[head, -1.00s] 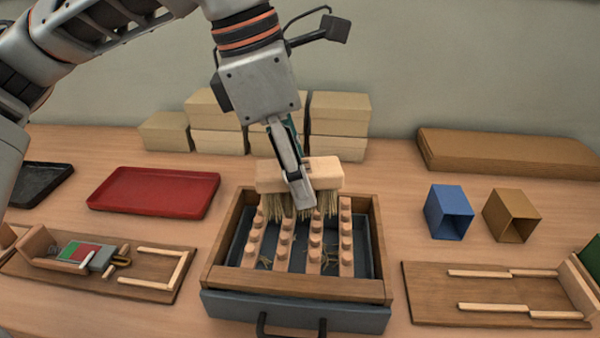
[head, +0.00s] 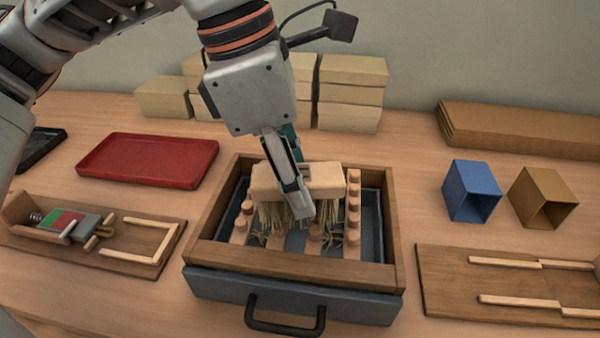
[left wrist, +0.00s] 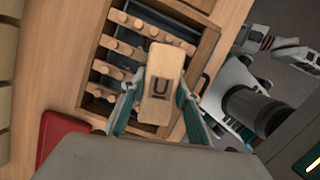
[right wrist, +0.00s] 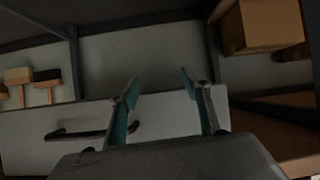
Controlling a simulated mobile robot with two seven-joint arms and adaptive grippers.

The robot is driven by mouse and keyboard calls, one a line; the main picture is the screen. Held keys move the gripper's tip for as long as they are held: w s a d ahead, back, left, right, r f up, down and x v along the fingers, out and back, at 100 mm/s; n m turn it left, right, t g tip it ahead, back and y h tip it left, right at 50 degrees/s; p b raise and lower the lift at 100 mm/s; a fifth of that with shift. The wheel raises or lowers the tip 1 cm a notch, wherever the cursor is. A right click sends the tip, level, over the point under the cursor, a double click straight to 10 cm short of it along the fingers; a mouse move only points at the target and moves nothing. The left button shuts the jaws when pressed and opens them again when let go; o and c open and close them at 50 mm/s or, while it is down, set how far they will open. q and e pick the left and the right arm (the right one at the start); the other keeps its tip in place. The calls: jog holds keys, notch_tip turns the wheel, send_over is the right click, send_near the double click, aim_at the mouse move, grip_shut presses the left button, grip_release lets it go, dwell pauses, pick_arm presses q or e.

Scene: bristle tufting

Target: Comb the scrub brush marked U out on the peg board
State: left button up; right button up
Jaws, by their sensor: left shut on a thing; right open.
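The scrub brush marked U (head: 328,177) has a pale wooden block and straw-coloured bristles. Its U mark shows on the block in the left wrist view (left wrist: 159,88). My left gripper (head: 297,205) is shut on the block's middle and holds it over the peg board (head: 225,208), bristles down among the pegs. The board is a wooden frame with rows of pegs over a dark tray, and loose bristle bits lie between the rows. The left wrist view shows the fingers (left wrist: 158,110) on both sides of the block. My right gripper (right wrist: 165,100) is open and empty, away from the board.
A drawer front with a black handle (head: 285,318) is at the board's near side. A red tray (head: 148,160) lies left, a wooden fixture (head: 150,245) in front of it. Blue (head: 470,190) and brown (head: 543,197) open boxes stand right. Cartons (head: 352,92) are stacked behind.

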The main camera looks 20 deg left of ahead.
jog(key=shift+s+d+f, duration=0.15)
jog(key=shift+f, duration=0.05)
dwell(0.3)
pick_arm(q)
jog(key=shift+f, duration=0.55)
pick_arm(e)
jog(key=shift+s+f, duration=0.1)
jog(key=shift+f, duration=0.05)
